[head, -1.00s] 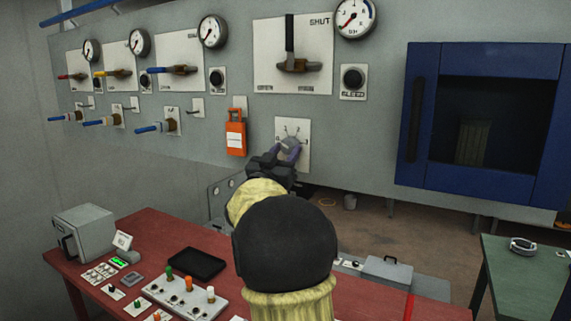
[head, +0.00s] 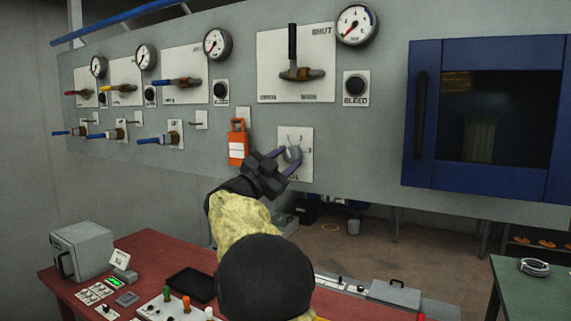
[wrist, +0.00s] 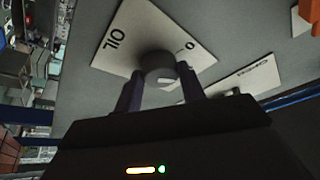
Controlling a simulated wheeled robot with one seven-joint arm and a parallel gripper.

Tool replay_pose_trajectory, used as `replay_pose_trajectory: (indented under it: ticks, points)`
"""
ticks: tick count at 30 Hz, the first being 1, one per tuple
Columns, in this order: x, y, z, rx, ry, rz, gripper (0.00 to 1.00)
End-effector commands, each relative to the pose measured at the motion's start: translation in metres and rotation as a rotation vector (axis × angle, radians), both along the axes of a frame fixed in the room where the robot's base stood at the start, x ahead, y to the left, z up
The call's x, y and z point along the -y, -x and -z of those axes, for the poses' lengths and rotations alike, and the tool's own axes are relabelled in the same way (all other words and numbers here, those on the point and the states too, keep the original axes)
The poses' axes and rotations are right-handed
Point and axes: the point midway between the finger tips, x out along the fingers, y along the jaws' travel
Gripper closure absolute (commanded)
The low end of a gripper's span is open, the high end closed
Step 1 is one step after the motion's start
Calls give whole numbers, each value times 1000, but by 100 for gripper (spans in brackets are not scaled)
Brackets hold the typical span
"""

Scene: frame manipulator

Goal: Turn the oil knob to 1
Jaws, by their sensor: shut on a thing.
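The oil knob (head: 292,154) is a round grey dial on a white plate (head: 305,137) low on the grey wall panel. In the wrist view the plate (wrist: 118,40) reads OIL, with a 0 mark near the knob (wrist: 158,66). My gripper (head: 281,162) reaches up to the knob from the lower left. In the wrist view my gripper's two dark fingers (wrist: 160,90) sit on either side of the knob, shut on it. The other marks on the plate are too small or hidden to read, and I cannot tell which one the knob points to.
An orange tag (head: 237,146) hangs left of the oil plate. A large lever plate (head: 270,85) and a bleed button (head: 355,86) are above. A blue-framed window (head: 480,120) stands right. A red desk (head: 140,250) with controls lies below my arm.

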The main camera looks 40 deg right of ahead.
Motion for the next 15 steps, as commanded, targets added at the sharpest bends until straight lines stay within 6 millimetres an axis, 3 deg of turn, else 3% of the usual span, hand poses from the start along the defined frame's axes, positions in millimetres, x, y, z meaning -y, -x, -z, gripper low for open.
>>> replay_pose_trajectory:
  ticks: [10, 11, 13, 15]
  points:
    - [0, 0, -1, 3, 0, 0, 83]
    - [0, 0, -1, 3, 0, 0, 56]
    - [0, 0, -1, 3, 0, 0, 42]
    - [0, 0, 0, 3, 0, -1, 38]
